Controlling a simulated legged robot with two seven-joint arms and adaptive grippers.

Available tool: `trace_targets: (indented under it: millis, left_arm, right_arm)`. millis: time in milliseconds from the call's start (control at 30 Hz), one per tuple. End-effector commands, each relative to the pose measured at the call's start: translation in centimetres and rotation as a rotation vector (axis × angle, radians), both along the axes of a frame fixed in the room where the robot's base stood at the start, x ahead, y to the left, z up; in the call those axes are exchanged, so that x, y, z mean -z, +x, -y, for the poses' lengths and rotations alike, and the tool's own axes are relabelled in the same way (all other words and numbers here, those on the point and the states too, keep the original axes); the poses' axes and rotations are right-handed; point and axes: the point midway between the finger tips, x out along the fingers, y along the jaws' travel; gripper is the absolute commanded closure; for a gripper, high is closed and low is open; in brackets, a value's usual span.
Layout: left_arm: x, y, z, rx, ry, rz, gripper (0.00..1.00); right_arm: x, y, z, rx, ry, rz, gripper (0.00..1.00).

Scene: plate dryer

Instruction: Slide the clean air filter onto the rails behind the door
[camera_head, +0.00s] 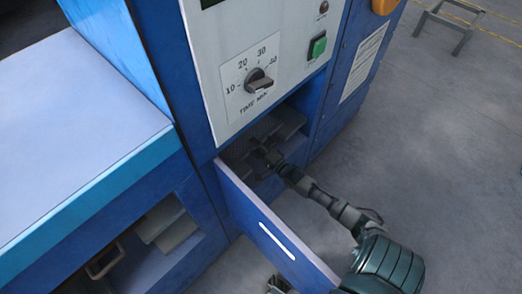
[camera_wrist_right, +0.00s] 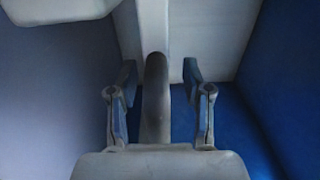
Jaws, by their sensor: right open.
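My right arm reaches past the open blue door (camera_head: 275,228) into the compartment behind it. In the head view my right gripper (camera_head: 262,154) is small and dark there. In the right wrist view my right gripper (camera_wrist_right: 160,76) is open, its fingers on either side of a dark grey handle (camera_wrist_right: 156,100), with gaps between them and the handle. The handle stands in front of a light grey body (camera_wrist_right: 205,35), seemingly the air filter; a grey block shows inside the compartment in the head view (camera_head: 287,121). The rails cannot be made out. My left gripper cannot be identified.
The control panel (camera_head: 225,60) with a timer knob and green button is above the opening. Left is a blue-sided bench (camera_head: 75,130) with an open bay below, holding a grey box (camera_head: 172,228) and a brownish handle (camera_head: 106,261).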

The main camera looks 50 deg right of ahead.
Motion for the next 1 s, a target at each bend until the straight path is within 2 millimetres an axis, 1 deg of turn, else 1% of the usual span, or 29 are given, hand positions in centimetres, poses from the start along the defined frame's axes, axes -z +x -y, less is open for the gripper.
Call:
trace_targets:
  millis: [167,300,400,500,600,700,1000]
  left_arm:
    - [0.0,0.0,0.0,0.0,0.001,0.0,0.59]
    - [0.0,0.0,0.3,0.001,0.004,0.001,0.59]
    - [0.0,0.0,0.3,0.001,0.004,0.0,0.59]
    - [0.0,0.0,0.3,0.001,0.004,0.0,0.59]
    - [0.0,0.0,0.3,0.001,0.004,0.0,0.59]
    - [0.0,0.0,0.2,0.001,0.003,0.0,0.59]
    - [0.1,0.2,0.3,0.002,0.006,-0.001,0.59]
  right_arm:
    - [0.3,-3.1,-0.3,0.0,0.003,-0.005,0.5]
    - [0.6,-6.4,-0.4,0.0,0.007,-0.005,0.5]
    - [0.7,-8.4,-0.5,0.0,0.009,-0.004,0.5]
    - [0.8,-9.9,-0.6,0.0,0.008,-0.003,0.5]
    - [0.8,-10.9,-0.7,0.001,0.009,-0.003,0.5]
    - [0.7,-11.3,-0.8,0.001,0.009,0.0,0.5]
    - [0.7,-11.4,-0.8,0.001,0.008,0.0,0.5]
